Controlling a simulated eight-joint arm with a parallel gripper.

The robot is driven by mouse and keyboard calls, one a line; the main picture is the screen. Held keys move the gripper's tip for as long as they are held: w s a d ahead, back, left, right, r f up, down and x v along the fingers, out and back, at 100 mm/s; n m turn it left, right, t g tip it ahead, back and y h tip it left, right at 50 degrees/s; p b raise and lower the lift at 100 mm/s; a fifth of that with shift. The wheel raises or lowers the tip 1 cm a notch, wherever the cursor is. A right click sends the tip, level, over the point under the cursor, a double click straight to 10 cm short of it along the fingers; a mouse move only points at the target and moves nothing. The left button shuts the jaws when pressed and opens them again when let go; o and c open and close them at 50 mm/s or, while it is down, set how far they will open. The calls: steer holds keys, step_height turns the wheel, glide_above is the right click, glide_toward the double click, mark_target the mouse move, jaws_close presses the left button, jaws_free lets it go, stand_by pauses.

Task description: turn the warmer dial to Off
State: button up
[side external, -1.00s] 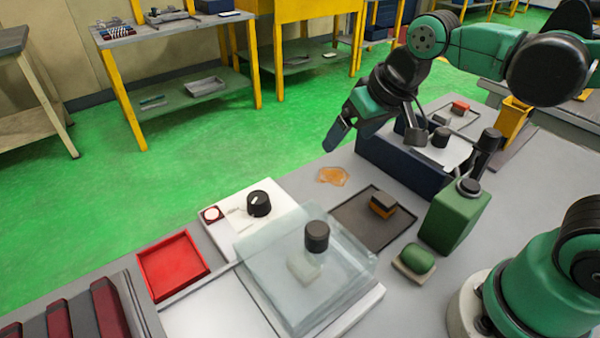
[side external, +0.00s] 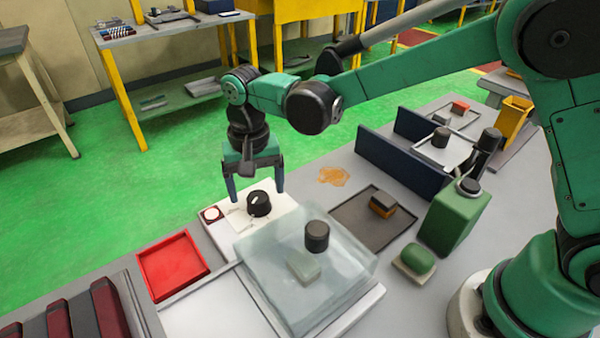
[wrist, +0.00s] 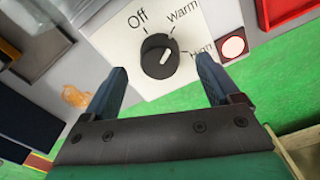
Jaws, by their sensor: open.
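The warmer dial is a black round knob (side external: 259,203) on a white panel (side external: 238,222). In the wrist view the knob (wrist: 158,55) has the words Off, Warm and High around it. Its short white mark slants up and right, away from Off, on the Warm-to-High side; which of those two it marks I cannot tell. My gripper (side external: 257,194) points down over the dial, fingers open.
A red-framed round white light or button (side external: 212,214) sits beside the dial. A red tray (side external: 173,267) lies front left. A clear cover (side external: 300,262) with a black knob (side external: 317,236) stands close on the right. An orange spill (side external: 333,176) lies behind.

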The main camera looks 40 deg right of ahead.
steer(key=shift+f, duration=1.1)
jaws_close()
steer(key=shift+n, duration=0.3)
steer(key=n, duration=1.1)
steer(key=shift+n, duration=0.4)
